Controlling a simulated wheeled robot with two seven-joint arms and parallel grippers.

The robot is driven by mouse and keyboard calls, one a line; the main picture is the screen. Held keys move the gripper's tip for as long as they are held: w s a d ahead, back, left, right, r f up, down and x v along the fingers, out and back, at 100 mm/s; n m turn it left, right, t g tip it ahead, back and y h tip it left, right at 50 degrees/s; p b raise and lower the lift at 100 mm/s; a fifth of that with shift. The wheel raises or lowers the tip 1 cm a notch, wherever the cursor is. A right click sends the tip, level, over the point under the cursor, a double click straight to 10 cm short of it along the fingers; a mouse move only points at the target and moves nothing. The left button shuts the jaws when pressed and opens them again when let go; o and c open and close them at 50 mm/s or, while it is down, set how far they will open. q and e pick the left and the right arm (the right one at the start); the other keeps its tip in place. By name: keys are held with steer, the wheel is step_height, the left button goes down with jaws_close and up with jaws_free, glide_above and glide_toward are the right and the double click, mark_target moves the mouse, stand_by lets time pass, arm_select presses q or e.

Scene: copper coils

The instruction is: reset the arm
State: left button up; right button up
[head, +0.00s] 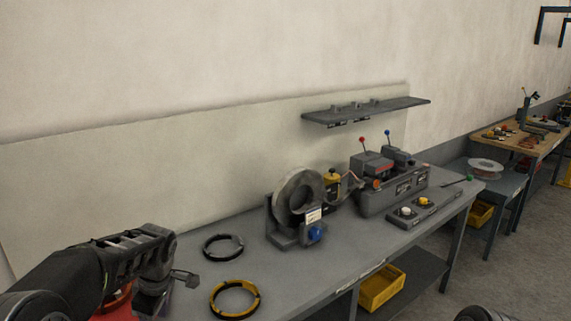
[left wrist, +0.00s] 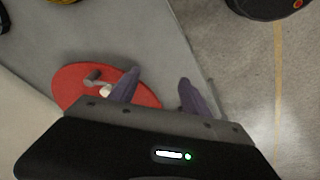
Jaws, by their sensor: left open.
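My left arm comes in from the left in the head view, over the near end of the grey workbench (head: 190,245). Its gripper (head: 186,279) is left of the yellow-and-black coil (head: 235,287) and apart from it. In the left wrist view the two fingers of my left gripper (left wrist: 160,92) are spread with nothing between them. A red disc with a small crank (left wrist: 72,80) lies beneath the fingers, partly hidden by them. A black coil (head: 223,238) lies flat on the bench behind the yellow one. My right gripper is not in view.
A grey ring-shaped machine (head: 294,197) and a grey box machine with levers (head: 394,190) stand farther along the bench. A shelf (head: 365,111) hangs above. A yellow bin (head: 381,288) sits below. The bench front edge is near my left gripper.

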arm_select(q)
steer(key=s+d+f+m+t+h, duration=0.1)
steer(key=s+d+f+m+h, duration=0.1)
steer(key=d+f+m, duration=0.55)
steer(key=s+d+f+m+t+h, duration=0.15)
steer(key=d+f+m, duration=0.35)
steer(key=d+f, duration=0.5)
steer(key=s+d+f+g+h, duration=0.1)
steer(key=s+f, duration=0.4)
steer(key=s, duration=0.3)
steer(key=s+d+f+m+g+h+b, duration=0.1)
steer(key=s+d+f, duration=0.1)
steer(key=s+f, duration=0.4)
steer(key=s+d+f+m+g+h+b, duration=0.1)
steer(key=s+f, duration=0.4)
steer(key=s, duration=0.7)
steer(key=shift+d+f, duration=0.4)
steer(key=shift+d, duration=0.15)
steer(key=shift+w, duration=0.1)
steer(key=shift+c, duration=0.3)
